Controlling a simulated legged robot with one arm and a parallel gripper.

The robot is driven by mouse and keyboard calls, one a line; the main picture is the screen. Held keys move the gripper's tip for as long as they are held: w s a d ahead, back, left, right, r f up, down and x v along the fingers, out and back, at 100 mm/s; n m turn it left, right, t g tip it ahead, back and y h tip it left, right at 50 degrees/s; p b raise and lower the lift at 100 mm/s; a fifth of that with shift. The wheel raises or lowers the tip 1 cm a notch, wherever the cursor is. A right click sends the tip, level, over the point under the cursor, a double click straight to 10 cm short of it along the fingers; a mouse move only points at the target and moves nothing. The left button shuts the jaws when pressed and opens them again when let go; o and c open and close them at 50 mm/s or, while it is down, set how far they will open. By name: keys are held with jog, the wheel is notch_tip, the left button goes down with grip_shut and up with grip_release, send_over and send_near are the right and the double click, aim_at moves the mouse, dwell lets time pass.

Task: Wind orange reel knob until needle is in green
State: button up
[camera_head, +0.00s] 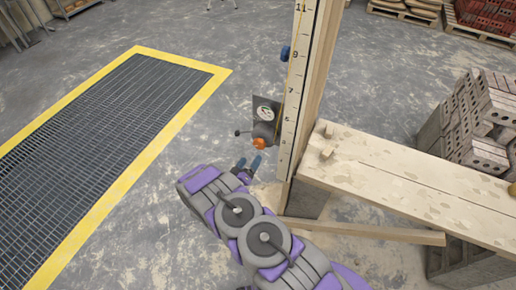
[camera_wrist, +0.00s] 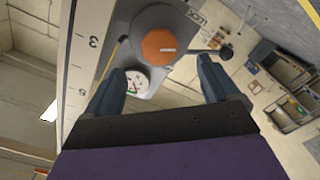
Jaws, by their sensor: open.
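The orange reel knob (camera_head: 259,143) sits low on a dark plate mounted on an upright post. In the wrist view the orange knob (camera_wrist: 159,47) faces me on a round grey reel, with a pale mark on its face. A dark arm with a black ball (camera_wrist: 226,52) sticks out to the right. The white gauge (camera_wrist: 137,82) shows red and green on its face; its needle is too small to read surely. The gauge also shows in the head view (camera_head: 265,113). My gripper (camera_head: 248,160) is open, its blue fingers (camera_wrist: 160,66) apart just short of the knob, holding nothing.
The wooden post with a numbered scale (camera_head: 295,90) stands right beside the plate. A plank bench (camera_head: 400,185) extends right, with bricks (camera_head: 480,115) behind. A yellow-edged floor grate (camera_head: 100,120) lies left. Open floor lies between grate and post.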

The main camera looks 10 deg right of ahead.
aim_at(258, 146)
jog(key=b+x, duration=0.1)
jog(key=x, duration=0.8)
jog(key=c, duration=1.1)
